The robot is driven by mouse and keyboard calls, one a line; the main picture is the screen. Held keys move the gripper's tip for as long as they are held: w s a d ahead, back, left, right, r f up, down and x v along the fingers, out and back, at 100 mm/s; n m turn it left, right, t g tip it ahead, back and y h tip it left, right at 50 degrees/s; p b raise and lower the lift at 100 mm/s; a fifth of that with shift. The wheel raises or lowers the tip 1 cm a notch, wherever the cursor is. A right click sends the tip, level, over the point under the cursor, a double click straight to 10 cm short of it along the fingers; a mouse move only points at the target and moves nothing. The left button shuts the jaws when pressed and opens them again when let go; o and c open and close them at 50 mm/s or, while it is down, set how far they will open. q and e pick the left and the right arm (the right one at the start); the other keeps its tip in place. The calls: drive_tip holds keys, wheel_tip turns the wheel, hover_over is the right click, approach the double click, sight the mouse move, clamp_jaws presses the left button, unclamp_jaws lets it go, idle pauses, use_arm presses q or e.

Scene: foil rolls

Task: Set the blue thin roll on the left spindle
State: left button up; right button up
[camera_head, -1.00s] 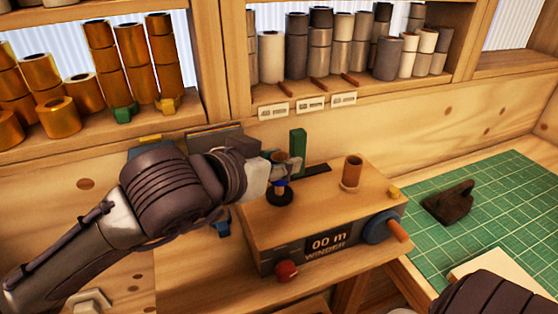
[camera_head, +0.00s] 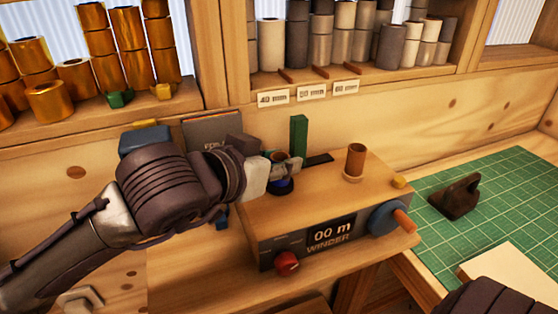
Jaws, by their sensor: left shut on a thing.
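The winder (camera_head: 318,207) is a wooden box with a display reading 00 m. My left gripper (camera_head: 287,165) is over its left end, shut on the blue thin roll (camera_head: 281,185). Only a blue sliver of the roll shows under the fingers, close above a black disc at the left spindle's place. The gripper hides the spindle, so I cannot tell how far the roll is around it. A brown tube (camera_head: 355,160) stands upright on the winder's right side. My right gripper is out of view.
A green post (camera_head: 299,137) stands just behind my left gripper. The winder has a red knob (camera_head: 287,263) and a blue crank (camera_head: 387,218). Gold rolls (camera_head: 48,101) and grey rolls (camera_head: 390,46) fill the shelves. A dark block (camera_head: 456,197) sits on the green mat (camera_head: 510,190).

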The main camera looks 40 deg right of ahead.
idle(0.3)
use_arm(q)
drive_tip(key=o, duration=0.9)
drive_tip(key=shift+o, duration=0.2)
drive_tip(key=shift+a, duration=0.1)
drive_tip(key=v, duration=1.2)
